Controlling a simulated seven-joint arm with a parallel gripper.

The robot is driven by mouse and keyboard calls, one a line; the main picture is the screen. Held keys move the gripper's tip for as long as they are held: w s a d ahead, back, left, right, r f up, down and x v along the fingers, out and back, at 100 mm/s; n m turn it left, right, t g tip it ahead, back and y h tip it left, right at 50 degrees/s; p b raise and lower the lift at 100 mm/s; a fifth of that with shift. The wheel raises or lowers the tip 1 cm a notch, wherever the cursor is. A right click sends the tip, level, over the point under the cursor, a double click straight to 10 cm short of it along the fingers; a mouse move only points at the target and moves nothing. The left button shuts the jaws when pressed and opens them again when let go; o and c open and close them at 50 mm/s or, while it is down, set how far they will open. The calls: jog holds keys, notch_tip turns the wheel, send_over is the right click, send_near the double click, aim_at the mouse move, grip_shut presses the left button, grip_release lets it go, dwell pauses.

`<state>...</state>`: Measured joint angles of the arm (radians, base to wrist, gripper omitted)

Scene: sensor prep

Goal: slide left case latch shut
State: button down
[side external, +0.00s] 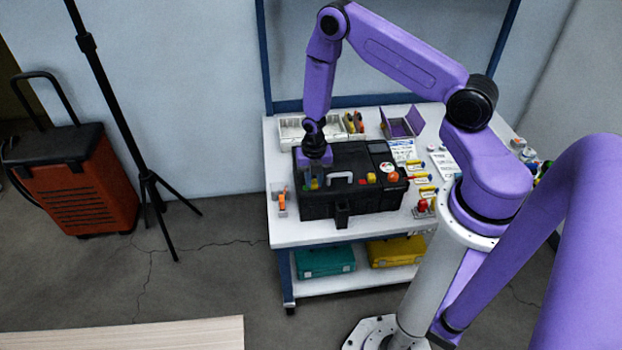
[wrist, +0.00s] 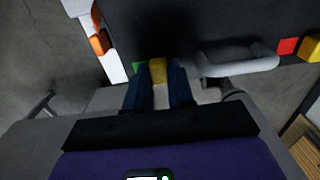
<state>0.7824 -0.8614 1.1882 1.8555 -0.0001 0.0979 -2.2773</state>
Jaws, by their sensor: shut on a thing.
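The black case (side external: 345,205) stands on the workbench, with its lid closed and a light grey handle (side external: 341,176) on top. The handle also shows in the wrist view (wrist: 238,66). At the case's left end, the yellow left latch (wrist: 157,70) sits between the two dark blue fingers of my gripper (wrist: 155,88), which is shut on it. A green mark (wrist: 138,66) shows just left of the latch. In the side view my gripper (side external: 314,183) points down onto the lid's left part and partly hides the latch.
Right of the handle are a red mark (wrist: 287,46) and another yellow latch (wrist: 310,48). An orange-handled item (side external: 282,203) lies on the bench left of the case. A white tray (side external: 291,132) and an open purple box (side external: 402,124) stand behind. Small tools crowd the right side.

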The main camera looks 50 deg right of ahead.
jog(key=shift+s+d, duration=0.3)
jog(key=shift+s, duration=0.05)
jog(key=c, duration=1)
grip_release()
jog(key=shift+o, duration=0.2)
jog(key=shift+w, duration=0.1)
jog(key=shift+w+a, duration=0.2)
jog(key=shift+a, duration=0.05)
notch_tip(320, 180, up, 17)
jog(key=s+a+r+m, duration=0.6)
jog(key=s+a+r, duration=0.3)
jog(key=a, duration=0.2)
jog(key=shift+a+r, duration=0.35)
